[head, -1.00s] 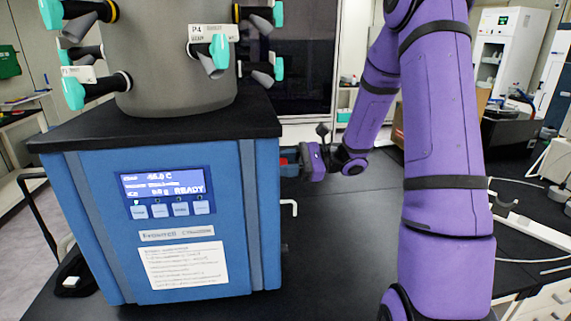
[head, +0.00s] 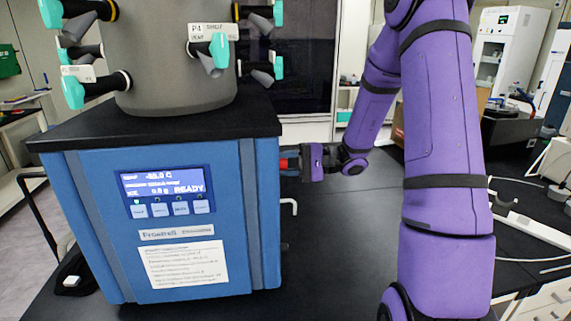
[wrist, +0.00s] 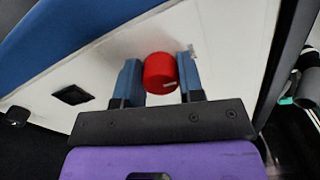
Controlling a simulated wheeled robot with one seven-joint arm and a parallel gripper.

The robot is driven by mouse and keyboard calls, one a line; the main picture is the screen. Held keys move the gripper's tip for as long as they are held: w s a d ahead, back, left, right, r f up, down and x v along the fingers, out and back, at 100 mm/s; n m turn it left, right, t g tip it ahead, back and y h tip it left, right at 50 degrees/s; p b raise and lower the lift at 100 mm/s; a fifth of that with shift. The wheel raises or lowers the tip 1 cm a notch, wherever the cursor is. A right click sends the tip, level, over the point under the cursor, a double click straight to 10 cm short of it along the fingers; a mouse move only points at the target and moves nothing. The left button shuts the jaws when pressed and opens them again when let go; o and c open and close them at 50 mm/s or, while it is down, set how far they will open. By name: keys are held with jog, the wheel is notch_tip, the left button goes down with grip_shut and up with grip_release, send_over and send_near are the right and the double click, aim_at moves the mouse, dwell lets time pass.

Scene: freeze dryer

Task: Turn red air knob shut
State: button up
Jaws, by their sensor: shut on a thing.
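The red air knob (wrist: 161,73) is on the white side panel of the freeze dryer (head: 160,225). In the wrist view the two blue fingers of my gripper (wrist: 160,80) stand on either side of the knob and are shut on it. A small pale mark shows on the knob's lower edge. In the head view a sliver of the red knob (head: 284,164) shows at the dryer's right side, next to my gripper (head: 294,163). The rest of the knob is hidden there by the gripper and the dryer's edge.
A white bent pipe (head: 290,206) sticks out of the dryer's side below my gripper. The grey chamber (head: 175,80) with several teal-handled valves stands on top. A dark square opening (wrist: 72,95) is in the side panel.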

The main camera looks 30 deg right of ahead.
jog(key=shift+n, duration=0.5)
jog(key=o, duration=0.9)
jog(key=shift+d, duration=0.1)
jog(key=v, duration=1)
jog(key=shift+s+d, duration=0.15)
jog(key=shift+d, duration=0.15)
